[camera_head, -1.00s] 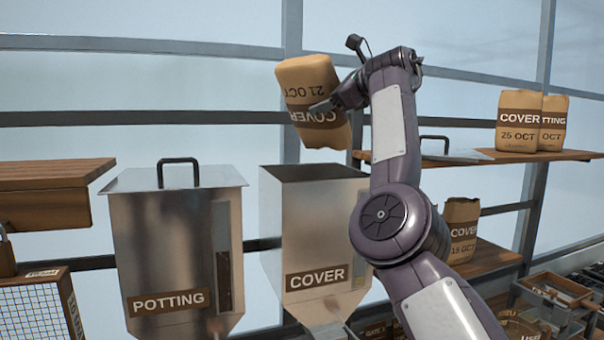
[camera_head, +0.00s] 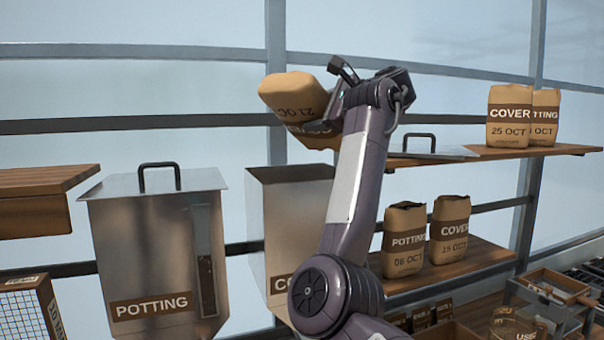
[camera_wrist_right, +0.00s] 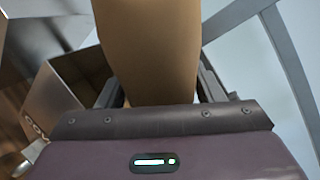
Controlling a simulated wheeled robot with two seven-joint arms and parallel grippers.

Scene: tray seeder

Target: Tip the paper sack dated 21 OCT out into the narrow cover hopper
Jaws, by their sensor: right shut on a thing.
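The brown paper sack dated 21 OCT (camera_head: 292,97) is in the air above the narrow cover hopper (camera_head: 283,205). Its lettering is upside down and it is strongly tilted. My right gripper (camera_head: 322,128) is shut on it from the right; the sack also fills the middle of the right wrist view (camera_wrist_right: 150,45) between the fingers. The hopper's open top is below the sack, apart from it, and my right arm hides its right side and part of its label. The sack's mouth is hidden and I see no falling material. My left gripper is not in view.
The wide potting hopper (camera_head: 150,250) stands left with its handled lid (camera_head: 160,180) on. A loose lid (camera_head: 430,150) and sacks, including COVER 25 OCT (camera_head: 508,118), are on the upper shelf. POTTING 06 OCT (camera_head: 404,240) and another COVER sack (camera_head: 449,230) stand on the lower shelf.

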